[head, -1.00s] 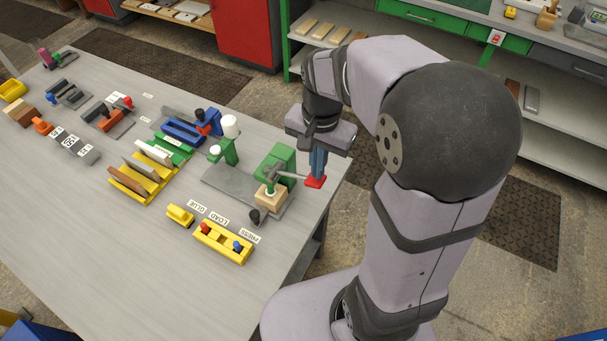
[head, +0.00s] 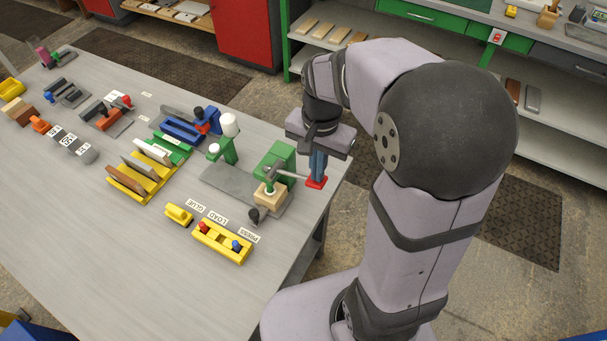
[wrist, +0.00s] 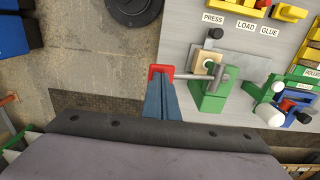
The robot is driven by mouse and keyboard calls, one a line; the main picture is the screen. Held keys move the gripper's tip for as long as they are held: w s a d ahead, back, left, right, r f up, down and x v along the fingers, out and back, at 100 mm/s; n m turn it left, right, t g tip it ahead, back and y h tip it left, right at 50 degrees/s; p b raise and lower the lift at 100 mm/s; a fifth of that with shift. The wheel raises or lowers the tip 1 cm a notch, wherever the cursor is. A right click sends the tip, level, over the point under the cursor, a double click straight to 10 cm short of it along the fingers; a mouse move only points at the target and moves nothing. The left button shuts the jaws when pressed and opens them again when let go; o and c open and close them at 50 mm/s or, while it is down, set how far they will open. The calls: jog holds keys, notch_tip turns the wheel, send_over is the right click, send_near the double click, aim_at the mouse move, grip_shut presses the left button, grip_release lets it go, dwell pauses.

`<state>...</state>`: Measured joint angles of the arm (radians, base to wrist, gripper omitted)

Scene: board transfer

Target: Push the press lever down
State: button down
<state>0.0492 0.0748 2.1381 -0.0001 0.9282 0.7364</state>
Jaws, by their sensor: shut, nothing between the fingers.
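The press is a green block (head: 281,158) on a grey base plate (head: 229,186) near the table's right edge. Its grey lever (head: 288,175) sticks out roughly level to the right and ends in a red handle (head: 316,183). A pale wooden block (head: 266,200) sits under the press's pressing end. My gripper (head: 318,172) is shut and empty, pointing down, with its blue fingertips at the top of the red handle. The wrist view shows the blue fingers (wrist: 161,88) against the red handle (wrist: 158,70), overlapping it; contact cannot be told for sure. The lever (wrist: 190,77) runs right to the green block (wrist: 209,101).
A yellow tray (head: 235,254) with red and blue knobs lies in front of the press, beside PRESS, LOAD and GLUE labels. A green stand with a white bottle (head: 229,125) is at the press's left. The table edge is close below my gripper.

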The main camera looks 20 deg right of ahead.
notch_tip(320, 180, down, 7)
jog(key=b, duration=0.4)
dwell(0.9)
dwell(0.4)
notch_tip(320, 180, up, 10)
jog(key=p, duration=0.9)
jog(key=shift+f, duration=0.25)
jog(key=shift+s+a+f+n, duration=0.1)
jog(key=shift+s+a+n, duration=0.05)
jog(key=shift+s+n, duration=0.3)
jog(key=s+a+f+n, duration=0.1)
jog(key=s+f+n, duration=0.1)
jog(key=s+n, duration=0.65)
notch_tip(320, 180, down, 24)
jog(key=b, duration=2.3)
jog(key=shift+s+a+b, duration=0.15)
jog(key=shift+s+b, duration=0.15)
